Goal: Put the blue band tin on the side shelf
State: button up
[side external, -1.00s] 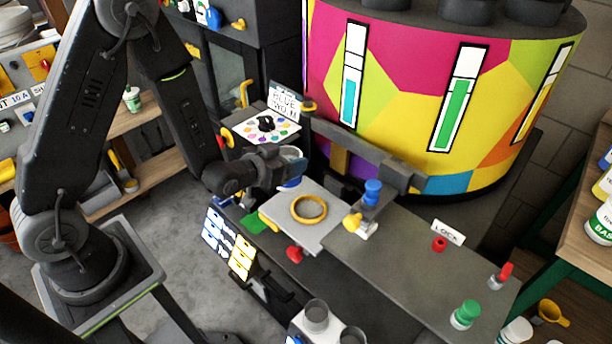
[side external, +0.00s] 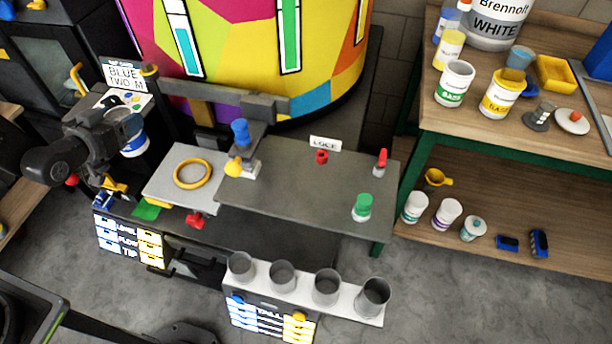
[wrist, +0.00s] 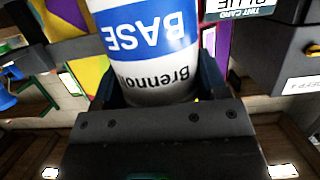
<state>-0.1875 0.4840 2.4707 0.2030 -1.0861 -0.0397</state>
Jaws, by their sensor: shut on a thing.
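The blue band tin (side external: 134,144) is white with a blue band. My gripper (side external: 122,128) is shut on it, left of the ring plate in the side external view. In the wrist view the tin (wrist: 150,50) fills the upper middle between the jaws (wrist: 158,92), its blue BASE label upside down. The tin's far side is hidden. A green-framed wooden shelf unit stands at the right of the side external view, with a top board (side external: 455,118) and a lower shelf (side external: 520,210). Which board is the side shelf I cannot tell for certain.
The upper board holds a green band tin (side external: 454,84) and a yellow band tin (side external: 502,92). Several small tubs stand on the lower shelf. A grey bench (side external: 290,185) lies between, with a yellow ring (side external: 193,173) on a plate and a blue-capped post (side external: 241,135).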

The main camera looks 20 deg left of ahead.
notch_tip(320, 180, up, 12)
jog(key=w+d+r+m+h, duration=0.1)
jog(key=w+d+m+h, duration=0.1)
jog(key=d, duration=1.3)
jog(key=w+d+m+h, duration=0.1)
jog(key=w+d+h, duration=0.15)
jog(key=d, duration=1.25)
jog(key=s+d+f+m+g+h, duration=0.15)
jog(key=s+d, duration=0.35)
jog(key=d, duration=0.6)
jog(key=shift+w+f, duration=0.15)
jog(key=shift+f, duration=3.5)
jog(key=shift+w+f, duration=0.1)
jog(key=shift+f, duration=3.5)
jog(key=shift+f, duration=0.15)
jog(key=o, duration=1.1)
